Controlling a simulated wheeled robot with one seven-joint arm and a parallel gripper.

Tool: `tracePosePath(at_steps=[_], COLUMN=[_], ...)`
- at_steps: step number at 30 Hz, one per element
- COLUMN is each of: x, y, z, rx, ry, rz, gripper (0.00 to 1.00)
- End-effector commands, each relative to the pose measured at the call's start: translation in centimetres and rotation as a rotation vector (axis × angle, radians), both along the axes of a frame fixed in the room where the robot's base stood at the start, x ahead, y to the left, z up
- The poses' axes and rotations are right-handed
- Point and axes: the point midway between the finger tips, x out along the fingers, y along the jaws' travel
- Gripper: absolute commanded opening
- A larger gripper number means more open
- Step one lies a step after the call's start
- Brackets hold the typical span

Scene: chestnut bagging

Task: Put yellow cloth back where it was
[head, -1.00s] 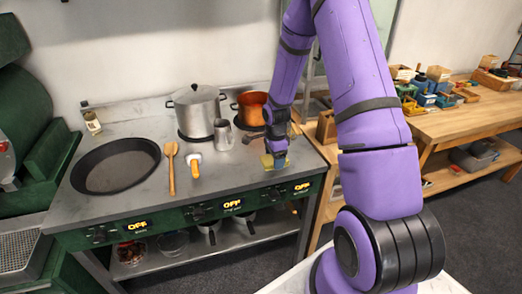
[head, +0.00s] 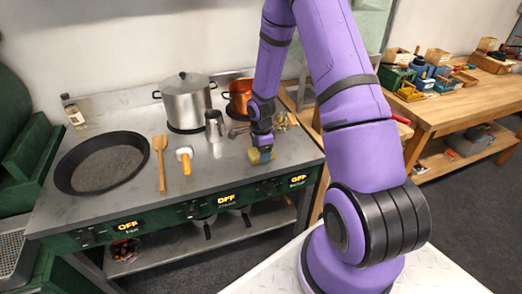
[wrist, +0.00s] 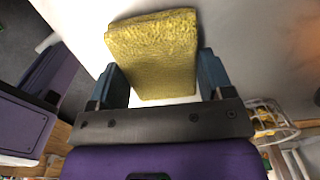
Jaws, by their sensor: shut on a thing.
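The yellow cloth (wrist: 152,50) is a folded, textured block between the two fingers of my gripper (wrist: 160,78) in the wrist view. My gripper is shut on it. In the head view my gripper (head: 261,146) points down over the right part of the steel stove top (head: 215,172), with the cloth (head: 260,156) at its fingertips. The cloth is close to the stove surface; I cannot tell whether it touches it.
A lidded pot (head: 188,103), a copper pot (head: 238,97) and a metal jug (head: 214,125) stand behind and left of my gripper. A wooden spoon (head: 161,165), an orange-handled tool (head: 185,160) and a wide black pan (head: 101,163) lie further left. The front right stove surface is clear.

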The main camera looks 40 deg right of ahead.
Motion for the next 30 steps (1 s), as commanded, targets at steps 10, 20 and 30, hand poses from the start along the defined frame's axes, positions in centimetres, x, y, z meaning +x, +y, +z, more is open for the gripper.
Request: tracePosePath(at_steps=[10, 20, 30], x=[0.0, 0.1, 0.1], y=[0.0, -0.1, 0.0], z=[-0.1, 1.9, 8.0], rx=[0.0, -0.002, -0.002], ry=[0.0, -0.003, -0.004], rz=[0.0, -0.001, -0.001], gripper=[0.99, 0.99, 0.99])
